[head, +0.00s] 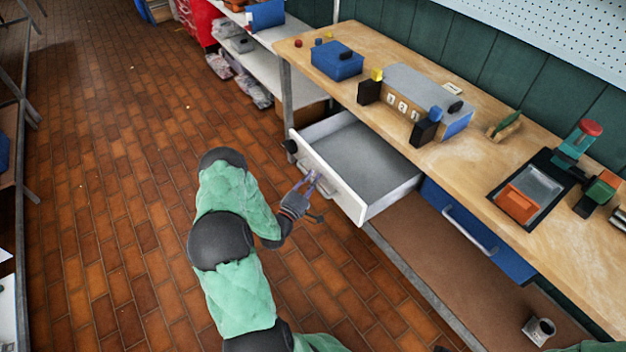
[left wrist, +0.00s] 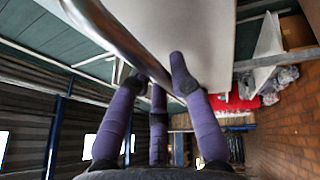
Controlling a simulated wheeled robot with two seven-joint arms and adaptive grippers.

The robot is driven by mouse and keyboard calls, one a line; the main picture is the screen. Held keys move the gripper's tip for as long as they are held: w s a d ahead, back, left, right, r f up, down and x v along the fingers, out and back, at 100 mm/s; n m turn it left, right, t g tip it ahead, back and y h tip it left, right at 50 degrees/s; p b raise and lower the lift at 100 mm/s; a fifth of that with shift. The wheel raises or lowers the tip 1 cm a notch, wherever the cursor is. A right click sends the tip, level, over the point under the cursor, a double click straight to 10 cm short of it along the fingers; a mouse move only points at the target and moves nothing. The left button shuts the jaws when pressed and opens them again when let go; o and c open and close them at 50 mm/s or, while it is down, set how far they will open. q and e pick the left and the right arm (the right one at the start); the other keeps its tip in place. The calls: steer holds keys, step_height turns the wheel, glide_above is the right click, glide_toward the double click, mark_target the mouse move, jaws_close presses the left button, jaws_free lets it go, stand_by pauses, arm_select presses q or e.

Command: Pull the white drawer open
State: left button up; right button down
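The white drawer (head: 358,204) stands well out from under the workbench in the head view, and its grey inside is empty. A metal bar handle (head: 331,187) is on its front. My left gripper (head: 313,179) is at this handle. In the left wrist view, its purple fingers (left wrist: 158,78) lie on both sides of the handle bar (left wrist: 118,38), close against the drawer front (left wrist: 205,35). They look closed around the bar, though the contact is partly hidden. My right gripper is not in view.
A blue drawer (head: 478,235) with its own handle is shut to the right. The wooden bench top (head: 455,165) carries a blue box (head: 336,61), a grey box (head: 420,88) and several small things. A mug (head: 539,330) stands on the lower shelf. The brick floor (head: 110,190) at left is clear.

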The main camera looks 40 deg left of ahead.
arm_select(q)
steer(key=o, duration=0.5)
steer(key=v, duration=1.2)
steer(key=shift+f, duration=0.1)
